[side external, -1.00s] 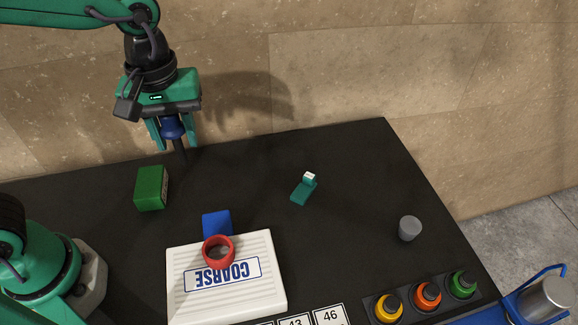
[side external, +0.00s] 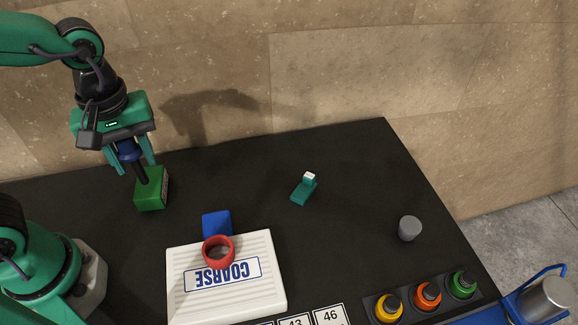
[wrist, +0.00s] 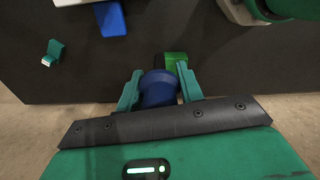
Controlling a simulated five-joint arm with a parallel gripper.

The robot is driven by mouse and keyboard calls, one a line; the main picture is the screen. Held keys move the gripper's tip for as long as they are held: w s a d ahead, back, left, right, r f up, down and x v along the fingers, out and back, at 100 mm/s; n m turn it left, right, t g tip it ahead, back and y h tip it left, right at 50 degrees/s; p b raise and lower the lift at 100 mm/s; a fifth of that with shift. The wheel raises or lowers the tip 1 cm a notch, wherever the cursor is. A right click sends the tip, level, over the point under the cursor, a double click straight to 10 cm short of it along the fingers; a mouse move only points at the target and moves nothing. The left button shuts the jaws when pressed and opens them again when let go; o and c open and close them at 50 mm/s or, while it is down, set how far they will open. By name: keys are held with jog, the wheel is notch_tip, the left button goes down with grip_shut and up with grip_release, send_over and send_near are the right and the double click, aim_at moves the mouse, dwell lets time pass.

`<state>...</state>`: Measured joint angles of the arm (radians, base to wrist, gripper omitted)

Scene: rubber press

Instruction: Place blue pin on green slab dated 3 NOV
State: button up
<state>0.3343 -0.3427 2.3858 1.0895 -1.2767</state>
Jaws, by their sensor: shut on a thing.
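My gripper (side external: 132,160) is shut on the blue pin (side external: 127,150), which has a blue head and a dark shaft pointing down. The pin also shows between the fingers in the wrist view (wrist: 158,88). The green slab (side external: 151,191) stands on the black table at the left, with the pin's shaft over its top left part. I cannot tell whether the shaft touches it. In the wrist view the slab (wrist: 174,60) is partly hidden behind the pin. Any date on the slab is too small to read.
A blue block (side external: 216,222) and a red ring (side external: 218,252) are at the white COARSE slab (side external: 180,290). A small teal piece (side external: 303,191) and a grey cup (side external: 410,228) are to the right. Several coloured knobs (side external: 428,294) line the front right. The table's middle is clear.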

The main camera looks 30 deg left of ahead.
jog(key=w+a+f, duration=0.4)
jog(key=a+f, duration=0.2)
jog(key=a, duration=0.3)
jog(key=shift+w+a+f, duration=0.15)
jog(key=shift+w+a, duration=0.1)
jog(key=shift+w, duration=0.15)
jog(key=shift+f, duration=0.1)
jog(key=shift+f, duration=1.9)
jog(key=shift+f, duration=0.2)
jog(key=o, duration=1.1)
jog(key=shift+c, duration=0.2)
jog(key=shift+r, duration=0.1)
notch_tip(320, 180, up, 12)
jog(key=shift+d, duration=0.2)
